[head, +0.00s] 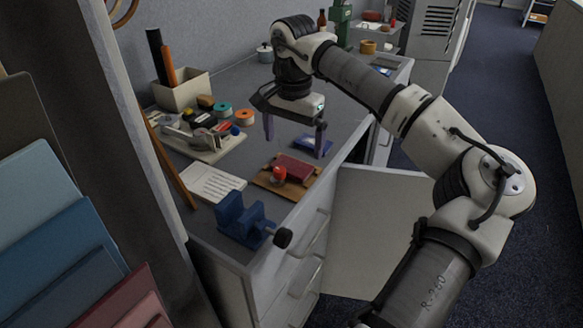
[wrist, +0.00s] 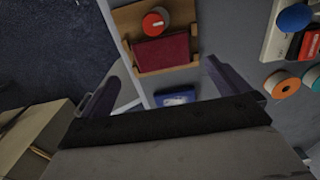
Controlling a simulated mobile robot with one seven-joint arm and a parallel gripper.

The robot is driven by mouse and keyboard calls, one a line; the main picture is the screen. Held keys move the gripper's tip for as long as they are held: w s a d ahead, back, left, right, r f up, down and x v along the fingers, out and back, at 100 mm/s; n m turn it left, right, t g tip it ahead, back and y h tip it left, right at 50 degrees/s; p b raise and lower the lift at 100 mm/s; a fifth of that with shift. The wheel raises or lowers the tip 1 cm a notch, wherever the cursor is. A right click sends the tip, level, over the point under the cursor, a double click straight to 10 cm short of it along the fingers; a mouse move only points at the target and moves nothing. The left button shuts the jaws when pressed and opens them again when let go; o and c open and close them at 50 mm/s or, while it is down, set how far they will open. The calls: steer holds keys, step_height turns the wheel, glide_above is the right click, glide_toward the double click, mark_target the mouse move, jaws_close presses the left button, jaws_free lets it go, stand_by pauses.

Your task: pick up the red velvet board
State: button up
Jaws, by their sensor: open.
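The red velvet board (head: 294,166) appears to be the dark red flat block lying on a wooden tray (head: 268,184) on the counter. In the wrist view the red board (wrist: 162,51) lies on the tray (wrist: 128,20), beside a round red knob-like thing (wrist: 154,22). My gripper (head: 295,142) is open and empty, pointing down above the counter. It hangs over the area just behind the board, near a small blue item (head: 306,143), with clear height between. In the wrist view my gripper (wrist: 163,84) has its fingers spread wide, with the board beyond them.
A blue vise-like tool (head: 245,220) stands at the counter's front corner. A white paper (head: 212,183) lies left of the tray. An open white door panel (head: 365,230) stands beside the counter.

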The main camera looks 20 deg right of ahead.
mark_target(292, 165)
steer(key=shift+w+a+f, duration=0.1)
steer(key=shift+w+f, duration=0.05)
steer(key=shift+f, duration=3)
steer(key=shift+c, duration=0.4)
steer(key=c, duration=0.8)
steer(key=shift+c, duration=0.2)
steer(key=shift+r, duration=0.15)
